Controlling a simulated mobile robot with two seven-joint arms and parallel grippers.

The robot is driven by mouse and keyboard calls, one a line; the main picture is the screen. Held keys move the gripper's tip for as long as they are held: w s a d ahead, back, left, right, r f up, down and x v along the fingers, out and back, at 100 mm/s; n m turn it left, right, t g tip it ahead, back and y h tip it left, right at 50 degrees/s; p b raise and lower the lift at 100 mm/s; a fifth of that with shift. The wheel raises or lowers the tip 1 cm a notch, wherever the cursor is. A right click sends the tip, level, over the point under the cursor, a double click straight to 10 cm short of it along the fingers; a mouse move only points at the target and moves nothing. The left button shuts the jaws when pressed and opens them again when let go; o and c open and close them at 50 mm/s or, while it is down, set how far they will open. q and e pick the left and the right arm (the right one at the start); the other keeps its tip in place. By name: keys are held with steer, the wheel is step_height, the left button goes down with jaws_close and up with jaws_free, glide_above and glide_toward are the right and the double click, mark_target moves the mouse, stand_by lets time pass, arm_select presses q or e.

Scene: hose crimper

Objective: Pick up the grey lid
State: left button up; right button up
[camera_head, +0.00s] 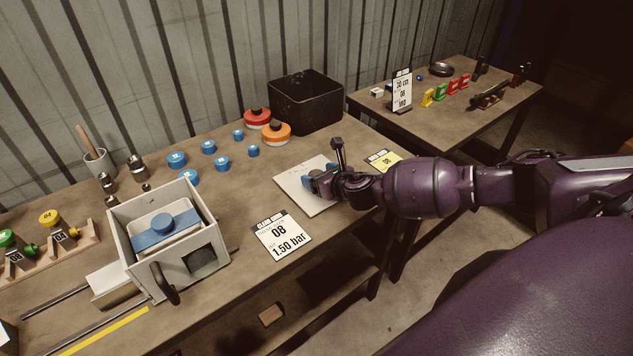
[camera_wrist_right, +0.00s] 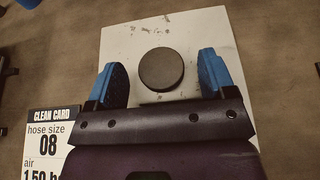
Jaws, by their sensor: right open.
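The grey lid (camera_wrist_right: 161,69) is a round, flat, dark grey disc lying on a white plate (camera_wrist_right: 190,32) in the right wrist view. My right gripper (camera_head: 318,175) is low over the same white plate (camera_head: 291,184) in the head view. Its two blue fingertips are spread apart. In the wrist view the lid sits between the fingers, toward their tips, with a gap on both sides. In the head view I cannot make out the lid behind the gripper. My left gripper is not in view.
A black bin (camera_head: 306,101), orange-ringed lids (camera_head: 276,134) and several blue caps (camera_head: 208,147) stand behind. A crimper box (camera_head: 205,268) is at left.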

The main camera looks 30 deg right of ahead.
steer(key=c, duration=1.2)
step_height(320, 180, up, 20)
steer(key=p, duration=0.2)
